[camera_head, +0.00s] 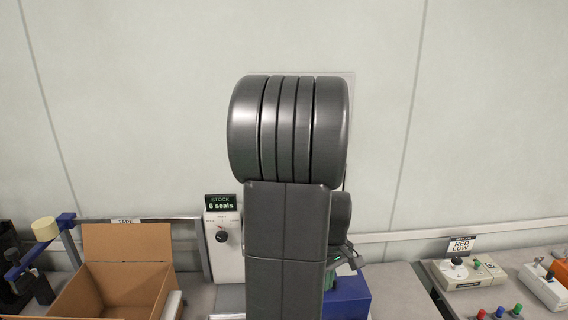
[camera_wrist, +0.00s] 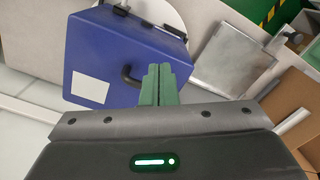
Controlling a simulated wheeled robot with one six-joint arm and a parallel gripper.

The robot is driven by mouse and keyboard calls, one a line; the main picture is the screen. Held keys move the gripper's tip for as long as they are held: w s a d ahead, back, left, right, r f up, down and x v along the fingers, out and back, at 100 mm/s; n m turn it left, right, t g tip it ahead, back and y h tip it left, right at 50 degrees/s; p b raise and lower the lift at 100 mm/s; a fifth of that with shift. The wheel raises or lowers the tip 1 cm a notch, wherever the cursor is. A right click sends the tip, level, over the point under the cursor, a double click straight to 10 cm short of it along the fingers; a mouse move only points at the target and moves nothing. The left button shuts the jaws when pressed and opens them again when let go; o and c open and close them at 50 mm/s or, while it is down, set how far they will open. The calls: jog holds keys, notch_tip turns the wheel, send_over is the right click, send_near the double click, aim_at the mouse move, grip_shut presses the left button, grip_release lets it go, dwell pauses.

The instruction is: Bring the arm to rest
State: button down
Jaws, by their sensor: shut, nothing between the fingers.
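My gripper (camera_wrist: 160,70) shows in the wrist view with its two green fingers together and nothing between them. Behind the fingertips in that view is a blue box (camera_wrist: 105,45) with a black handle and a white label. In the head view my dark arm stands folded upright in the middle and hides much of the bench. Only a small part of my gripper (camera_head: 355,258) shows at the arm's right side, above the blue box (camera_head: 350,292). Whether they touch cannot be told.
An open cardboard box (camera_head: 125,285) and a tape holder (camera_head: 42,230) stand at the left. A dial panel with a "6 seals" sign (camera_head: 221,202) is left of my arm. Testers (camera_head: 470,272) with coloured knobs are at the right. A metal plate (camera_wrist: 235,55) lies right of the blue box.

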jog(key=f+b, duration=0.1)
jog(key=f, duration=0.1)
jog(key=w+f+b, duration=0.1)
jog(key=f+b, duration=0.1)
jog(key=f, duration=0.1)
jog(key=shift+w+f, duration=0.1)
jog(key=shift+w, duration=0.1)
jog(key=shift+s, duration=0.1)
